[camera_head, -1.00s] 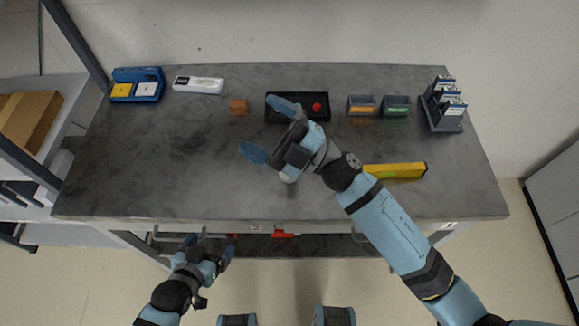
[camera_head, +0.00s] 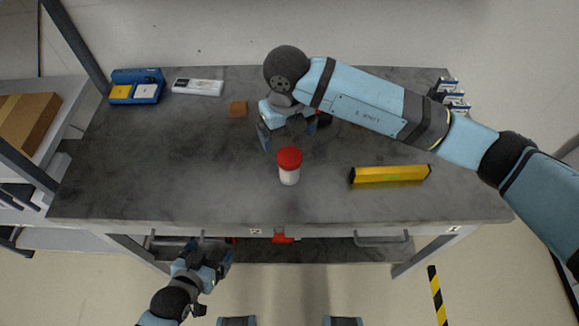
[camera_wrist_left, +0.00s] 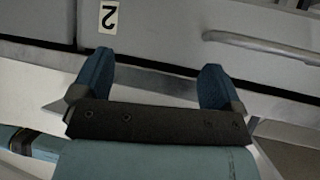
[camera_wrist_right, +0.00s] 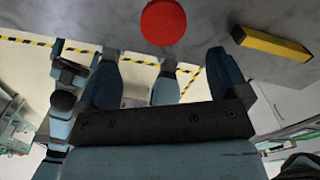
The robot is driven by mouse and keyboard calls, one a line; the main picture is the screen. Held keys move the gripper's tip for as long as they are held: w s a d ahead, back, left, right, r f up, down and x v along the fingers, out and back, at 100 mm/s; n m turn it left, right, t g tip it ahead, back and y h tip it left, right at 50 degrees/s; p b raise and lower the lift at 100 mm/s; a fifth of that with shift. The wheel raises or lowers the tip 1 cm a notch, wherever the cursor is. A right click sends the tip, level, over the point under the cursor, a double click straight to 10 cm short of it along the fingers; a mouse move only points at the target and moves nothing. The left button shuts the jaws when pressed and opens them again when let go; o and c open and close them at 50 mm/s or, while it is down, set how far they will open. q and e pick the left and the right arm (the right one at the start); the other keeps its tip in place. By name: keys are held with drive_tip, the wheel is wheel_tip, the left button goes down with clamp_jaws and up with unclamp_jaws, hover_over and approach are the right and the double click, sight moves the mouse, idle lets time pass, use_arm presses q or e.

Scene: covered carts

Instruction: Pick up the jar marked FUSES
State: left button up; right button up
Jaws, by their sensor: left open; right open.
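A white jar with a red lid (camera_head: 289,165) stands upright near the middle of the grey table; no marking on it is readable. In the right wrist view its round red lid (camera_wrist_right: 163,22) shows just beyond and between the fingers. My right gripper (camera_head: 288,133) is open and empty, behind the jar as seen from the head, with its fingers pointing toward it. My left gripper (camera_head: 210,250) is open and empty in front of the table's front edge, facing the drawer fronts.
A yellow box (camera_head: 390,174) lies right of the jar. A brown block (camera_head: 238,108), a white packet (camera_head: 198,87) and a blue case (camera_head: 137,87) are at the back left. My right arm covers the back right, hiding most things there. The table's left front is clear.

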sight(290, 156)
wheel_tip(290, 156, down, 5)
drive_tip(key=shift+f+p, duration=0.1)
drive_tip(key=shift+p, duration=0.2)
drive_tip(key=f, duration=0.1)
drive_tip(key=f+p, duration=0.1)
drive_tip(key=f, duration=0.2)
drive_tip(key=shift+w+d+f, duration=0.2)
drive_tip(key=shift+d+f, duration=0.05)
drive_tip(key=shift+f, duration=0.45)
drive_tip(key=shift+c, duration=0.3)
drive_tip(key=c, duration=0.9)
